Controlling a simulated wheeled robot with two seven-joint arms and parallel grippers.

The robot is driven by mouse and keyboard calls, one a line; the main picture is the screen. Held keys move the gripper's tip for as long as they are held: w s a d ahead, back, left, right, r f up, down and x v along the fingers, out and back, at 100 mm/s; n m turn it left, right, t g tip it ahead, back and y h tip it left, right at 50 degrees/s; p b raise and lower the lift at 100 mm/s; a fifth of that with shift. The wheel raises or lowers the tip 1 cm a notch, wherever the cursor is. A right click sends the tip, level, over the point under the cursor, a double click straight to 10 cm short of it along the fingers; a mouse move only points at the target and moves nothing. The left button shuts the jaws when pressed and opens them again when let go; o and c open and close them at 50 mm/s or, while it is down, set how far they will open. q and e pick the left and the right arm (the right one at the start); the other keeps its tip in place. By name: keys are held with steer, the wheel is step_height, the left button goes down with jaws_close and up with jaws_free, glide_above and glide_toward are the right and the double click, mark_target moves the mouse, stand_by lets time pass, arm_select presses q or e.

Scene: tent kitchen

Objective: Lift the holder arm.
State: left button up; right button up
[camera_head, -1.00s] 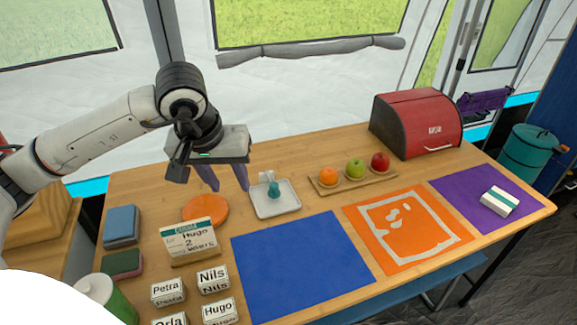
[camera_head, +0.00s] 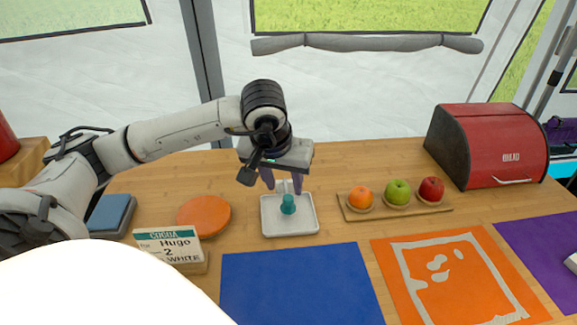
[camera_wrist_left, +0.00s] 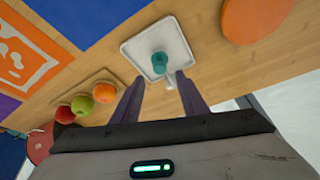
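The holder is a white square tray (camera_head: 300,228) with a teal knob-like piece (camera_head: 288,205) standing on it and a small white arm (camera_head: 283,186) behind that piece. The tray also shows in the left wrist view (camera_wrist_left: 181,53), with the teal piece (camera_wrist_left: 158,61) on it. My left gripper (camera_head: 282,184) hangs over the back edge of the tray, its two purple fingers apart. In the left wrist view the open fingers (camera_wrist_left: 160,78) point at the teal piece and the white arm's end. I cannot tell whether they touch it. My right gripper is not in view.
An orange disc (camera_head: 204,215) lies left of the tray, with a cocoa card (camera_head: 166,245) in front of it. A board with an orange, a green apple and a red apple (camera_head: 431,189) is to the right. A blue mat (camera_head: 300,285) lies in front. A red bread box (camera_head: 485,150) stands back right.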

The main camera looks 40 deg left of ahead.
mark_target(288, 197)
arm_select(q)
steer(key=x, duration=0.6)
steer(key=shift+w, duration=0.1)
jaws_close()
